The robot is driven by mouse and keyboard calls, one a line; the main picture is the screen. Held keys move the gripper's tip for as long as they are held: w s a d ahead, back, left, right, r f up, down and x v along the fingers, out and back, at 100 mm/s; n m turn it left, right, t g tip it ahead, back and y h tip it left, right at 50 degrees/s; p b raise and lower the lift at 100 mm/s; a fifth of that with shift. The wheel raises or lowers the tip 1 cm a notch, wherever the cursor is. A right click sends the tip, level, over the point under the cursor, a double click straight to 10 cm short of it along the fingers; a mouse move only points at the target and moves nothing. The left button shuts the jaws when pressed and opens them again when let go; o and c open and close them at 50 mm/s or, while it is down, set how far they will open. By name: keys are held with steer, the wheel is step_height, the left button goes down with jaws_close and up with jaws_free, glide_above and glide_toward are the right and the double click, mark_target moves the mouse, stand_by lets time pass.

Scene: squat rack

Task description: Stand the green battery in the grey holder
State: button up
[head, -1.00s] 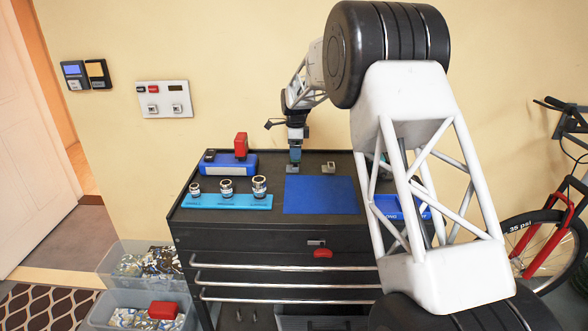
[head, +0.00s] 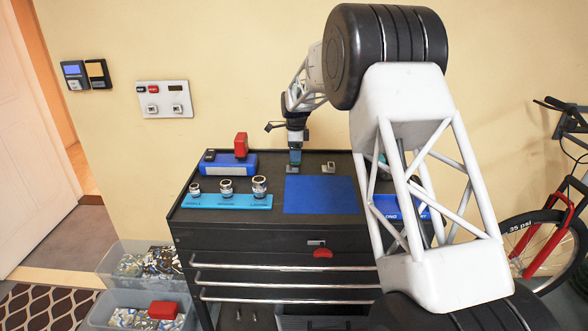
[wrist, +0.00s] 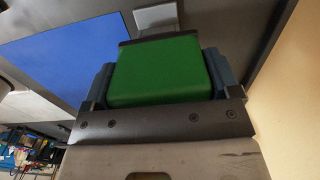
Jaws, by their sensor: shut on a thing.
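My gripper (head: 295,157) points down at the back of the dark cart top, just behind the blue mat. In the wrist view my gripper (wrist: 160,90) is shut on the green battery (wrist: 158,72), with a blue-grey finger on each side. A dark edge runs along the battery's far end. In the head view a small grey piece (head: 292,169) shows at the gripper's lower end, apparently the grey holder. A light grey piece shows beyond the battery in the wrist view (wrist: 157,18). I cannot tell whether the battery is seated in the holder or just above it.
A blue mat (head: 320,195) lies in front. A small grey object (head: 331,167) stands to the right. A light-blue rail (head: 226,202) holds sockets, with a blue box (head: 229,164) and red item (head: 241,145) behind it. The wall is close behind.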

steer(key=shift+f, duration=0.45)
stand_by(0.5)
steer(key=o, duration=1.1)
steer(key=shift+f, duration=0.1)
steer(key=shift+r, duration=4.55)
